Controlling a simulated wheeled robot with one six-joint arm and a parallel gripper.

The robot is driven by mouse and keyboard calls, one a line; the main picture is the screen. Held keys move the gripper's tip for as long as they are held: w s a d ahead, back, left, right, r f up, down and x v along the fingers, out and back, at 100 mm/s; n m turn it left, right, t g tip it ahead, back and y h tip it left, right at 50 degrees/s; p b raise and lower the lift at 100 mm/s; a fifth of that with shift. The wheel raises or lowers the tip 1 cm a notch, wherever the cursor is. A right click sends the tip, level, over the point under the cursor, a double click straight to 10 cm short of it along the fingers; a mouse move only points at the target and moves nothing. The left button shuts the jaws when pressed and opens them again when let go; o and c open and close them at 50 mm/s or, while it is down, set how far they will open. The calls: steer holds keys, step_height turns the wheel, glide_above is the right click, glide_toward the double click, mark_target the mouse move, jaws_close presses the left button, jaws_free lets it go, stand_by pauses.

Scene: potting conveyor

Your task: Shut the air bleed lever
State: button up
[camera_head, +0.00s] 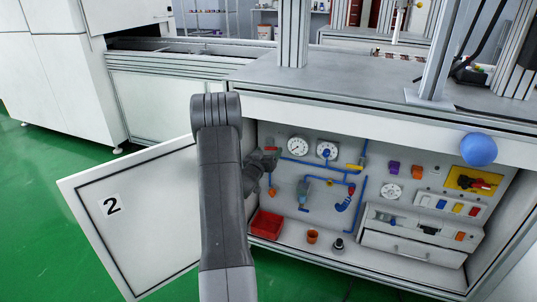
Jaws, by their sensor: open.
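The open cabinet holds a panel with blue air pipes (364,190) and small gauges. A yellow lever (354,167) sits on the upper right pipe, and a smaller yellow part (330,182) sits on the middle pipe. A small orange-red part (271,191) hangs at the left pipe, just below my gripper. I cannot tell which of these is the air bleed lever. My gripper (268,160) is open at the left side of the panel, partly hidden behind my dark arm. Its fingertips are too small to make out, and I see nothing held.
The cabinet door (130,225), marked 2, stands open at left. A red bin (266,224), an orange cup (312,237) and a dark fitting (338,244) stand on the cabinet floor. A white drawer unit (415,247) fills the right. A blue ball (478,149) is at the upper right edge.

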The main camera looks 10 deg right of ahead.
steer(key=shift+w+d, duration=0.35)
steer(key=shift+w, duration=0.15)
steer(key=c, duration=1)
steer(key=m+b, duration=0.2)
steer(key=shift+f+b, duration=0.2)
steer(key=shift+b, duration=0.2)
steer(key=o, duration=1)
steer(key=shift+s, duration=0.1)
steer(key=p+v, duration=0.3)
steer(key=v, duration=1)
steer(key=shift+s+a, duration=0.25)
